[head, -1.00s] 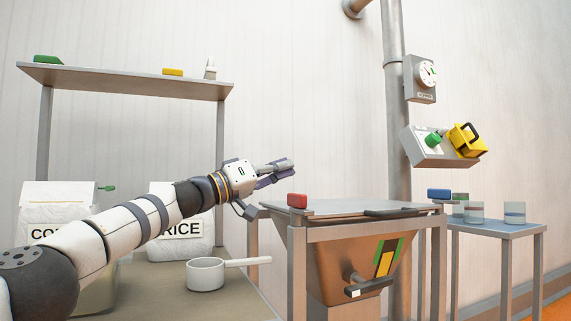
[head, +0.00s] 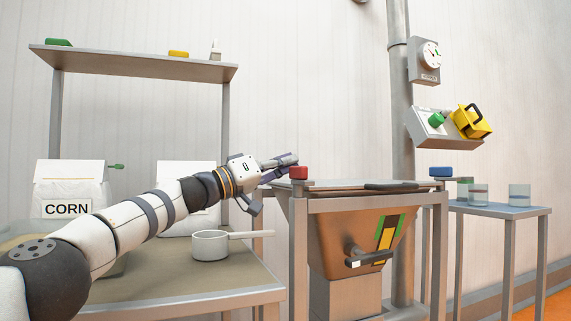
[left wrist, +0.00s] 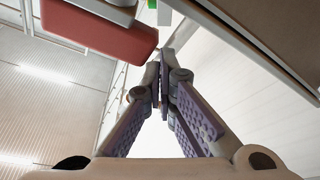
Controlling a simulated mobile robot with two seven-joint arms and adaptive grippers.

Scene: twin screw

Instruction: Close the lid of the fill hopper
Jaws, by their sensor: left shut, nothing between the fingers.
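The fill hopper (head: 347,240) is a brown metal funnel in a grey frame, right of centre in the head view. A flat grey lid (head: 340,184) with a dark handle (head: 395,187) lies about level across its top. I cannot tell whether it sits fully down. My left gripper (head: 290,160) is shut and empty, beside the red block (head: 299,173) at the hopper's left corner. In the left wrist view, the shut fingertips (left wrist: 160,84) are close to the red block (left wrist: 105,33). My right gripper is not in view.
A bench with a white scoop (head: 210,245) and sacks is at left, under a shelf (head: 135,66). A blue block (head: 440,172) tops the hopper frame's right side. A side table (head: 500,210) holds jars. A control box (head: 430,125) is above.

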